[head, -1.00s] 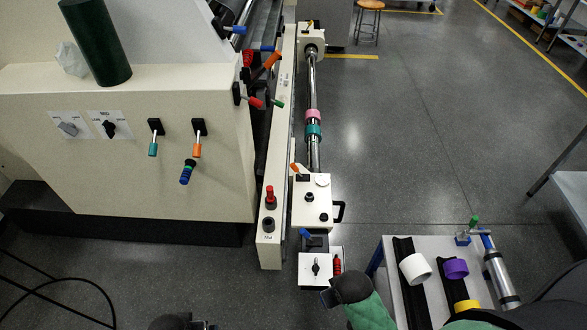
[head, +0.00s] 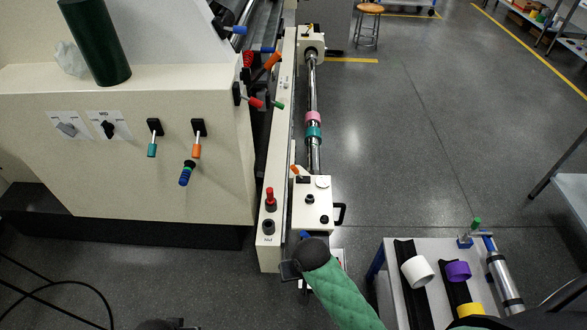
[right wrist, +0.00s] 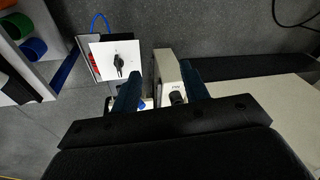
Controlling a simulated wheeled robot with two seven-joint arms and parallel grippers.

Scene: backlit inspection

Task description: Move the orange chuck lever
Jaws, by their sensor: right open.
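Several orange-handled levers show in the head view, and I cannot tell which is the chuck lever. One orange lever (head: 197,148) hangs down from a black mount on the cream panel. A small orange lever (head: 295,170) sits on the white carriage (head: 310,215) at the near end of the steel shaft. Another orange lever (head: 272,61) tilts near the machine's top corner. My right gripper (head: 290,270) is open and empty, beside the near end of the long cream rail; its open fingers show in the right wrist view (right wrist: 160,88). My left gripper (head: 165,325) barely shows at the bottom edge.
The cream rail (head: 277,150) carries red and black knobs. The steel shaft (head: 312,90) has pink and teal rings. A white switch plate (right wrist: 110,50) is left of my fingers in the wrist view. A parts cart (head: 395,260) stands at right. Floor between is clear.

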